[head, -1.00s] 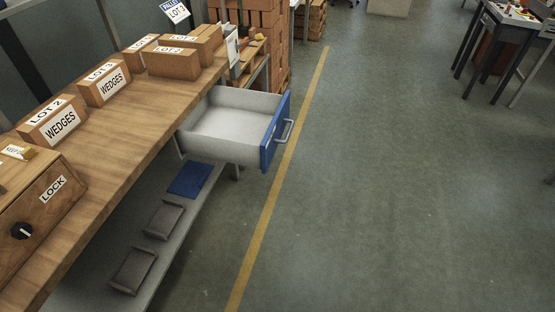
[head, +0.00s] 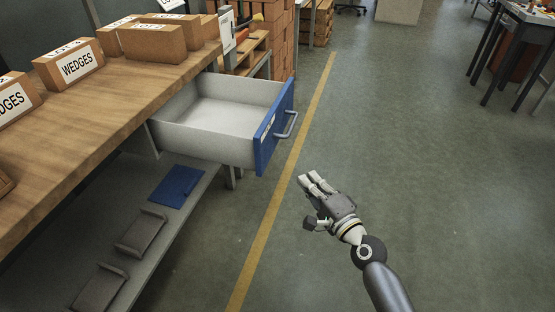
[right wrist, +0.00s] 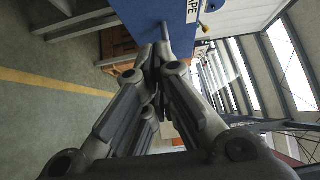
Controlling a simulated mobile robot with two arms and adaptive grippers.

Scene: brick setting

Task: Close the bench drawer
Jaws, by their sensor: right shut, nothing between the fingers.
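The bench drawer (head: 215,118) is pulled out from under the wooden bench top and looks empty inside. Its blue front (head: 272,130) carries a grey bar handle (head: 287,125). My right gripper (head: 308,183) is in front of the drawer, to the right of and below the handle in the head view, apart from it. Its fingers are shut with nothing between them. In the right wrist view the shut fingers (right wrist: 153,55) point toward the blue drawer front (right wrist: 140,18). My left gripper is in neither view.
A lower shelf (head: 75,215) carries a blue item (head: 177,187) and dark trays. Brick stacks (head: 276,40) stand behind the drawer.

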